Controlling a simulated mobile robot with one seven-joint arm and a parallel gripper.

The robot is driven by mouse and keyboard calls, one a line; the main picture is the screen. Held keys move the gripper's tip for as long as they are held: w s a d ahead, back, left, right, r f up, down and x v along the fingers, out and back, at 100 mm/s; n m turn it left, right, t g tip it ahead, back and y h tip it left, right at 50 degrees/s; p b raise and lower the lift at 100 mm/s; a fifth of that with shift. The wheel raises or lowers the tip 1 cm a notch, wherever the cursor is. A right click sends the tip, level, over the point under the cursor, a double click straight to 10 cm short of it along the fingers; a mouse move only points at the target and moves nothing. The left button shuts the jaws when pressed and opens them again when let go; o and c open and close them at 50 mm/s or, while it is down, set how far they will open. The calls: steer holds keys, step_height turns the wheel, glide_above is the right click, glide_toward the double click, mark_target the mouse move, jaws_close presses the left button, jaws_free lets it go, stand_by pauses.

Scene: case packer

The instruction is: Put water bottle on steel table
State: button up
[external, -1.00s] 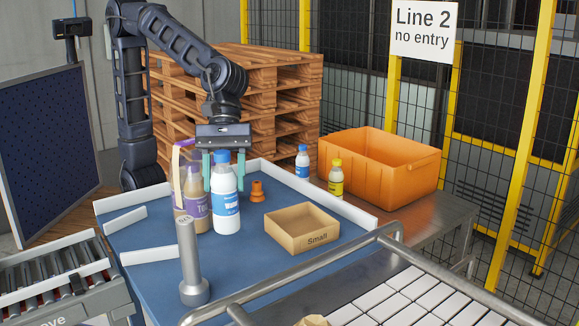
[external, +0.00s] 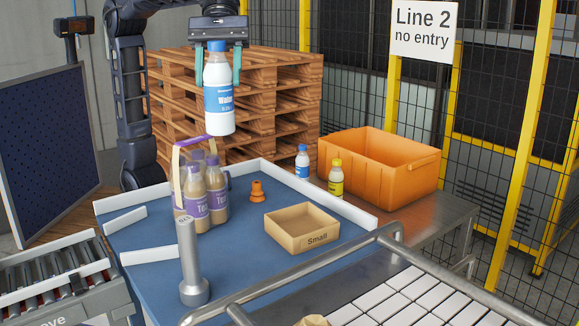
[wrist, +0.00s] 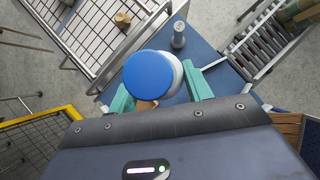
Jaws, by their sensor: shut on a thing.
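The water bottle (external: 219,97) is white with a blue cap and blue label. My gripper (external: 217,68) is shut on its upper part and holds it upright, high above the blue table. In the wrist view the blue cap (wrist: 148,76) fills the space between my teal fingers (wrist: 160,92). The steel table (external: 370,207) is the grey metal surface at the right, beyond the blue table's white edge. An orange crate (external: 412,177), a small blue-capped bottle (external: 302,163) and a yellow bottle (external: 336,180) stand on it.
A metal rail (external: 300,275) runs in front. Pallets (external: 280,105) stand behind.

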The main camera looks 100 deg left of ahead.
steer(key=w+a+f+n+t+y, duration=0.1)
steer(key=w+a+f+n, duration=0.2)
steer(key=w+a+f, duration=0.4)
steer(key=w+a+f+n+t+y, duration=0.1)
steer(key=w+a+f+n+t, duration=0.2)
steer(key=w+a, duration=0.45)
steer(key=w+a+f+n+y, duration=0.1)
steer(key=w+a+f+n, duration=0.2)
steer(key=w+a+f, duration=0.5)
steer(key=w+a+f+n+t+y, duration=0.15)
steer(key=w+a+f+n, duration=0.3)
steer(key=a, duration=0.85)
steer(key=w+a+f+n+y, duration=0.3)
steer(key=w+a+f+n, duration=0.15)
steer(key=a, duration=0.85)
step_height(320, 180, down, 18)
steer(key=shift+w+d+m, duration=0.25)
steer(key=shift+w+m, duration=0.05)
steer(key=shift+w, duration=0.05)
steer(key=shift+f, duration=0.2)
steer(key=o, duration=1.1)
steer(key=shift+o, duration=0.2)
